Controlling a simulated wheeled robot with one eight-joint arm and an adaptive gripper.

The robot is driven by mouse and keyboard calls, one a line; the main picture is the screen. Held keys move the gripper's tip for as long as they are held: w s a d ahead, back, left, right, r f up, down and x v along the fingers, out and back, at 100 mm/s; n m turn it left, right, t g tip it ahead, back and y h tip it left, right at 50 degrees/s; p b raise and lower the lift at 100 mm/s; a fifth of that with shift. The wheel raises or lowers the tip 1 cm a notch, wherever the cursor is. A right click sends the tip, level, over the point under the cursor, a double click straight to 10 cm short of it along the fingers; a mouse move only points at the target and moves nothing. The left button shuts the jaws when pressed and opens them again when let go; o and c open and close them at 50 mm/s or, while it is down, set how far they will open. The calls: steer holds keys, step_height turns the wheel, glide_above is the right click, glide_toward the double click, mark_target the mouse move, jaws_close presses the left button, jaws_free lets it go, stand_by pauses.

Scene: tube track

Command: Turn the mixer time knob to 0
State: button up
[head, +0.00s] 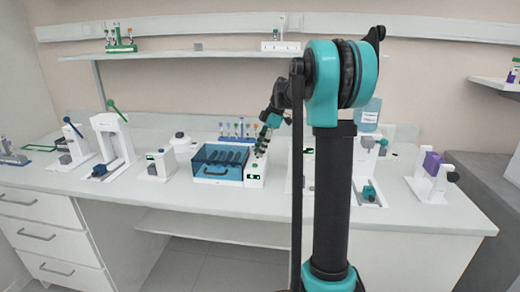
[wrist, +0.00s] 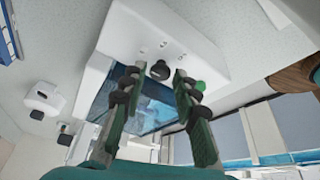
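The mixer is a blue clear-lidded box (head: 218,168) joined to a white control housing (head: 255,180) on the bench. Labels are too small to read, so I cannot tell the knob's setting. My gripper (head: 261,146) is over the housing. In the wrist view my gripper (wrist: 156,74) is open, with the black knob showing between its fingertips. I cannot tell whether they touch it.
A small white device (head: 160,165) stands left of the box. My arm hides part of the bench to the right. A purple-and-white device (head: 432,178) is at the far right.

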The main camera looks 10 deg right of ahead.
steer(key=v, duration=1.2)
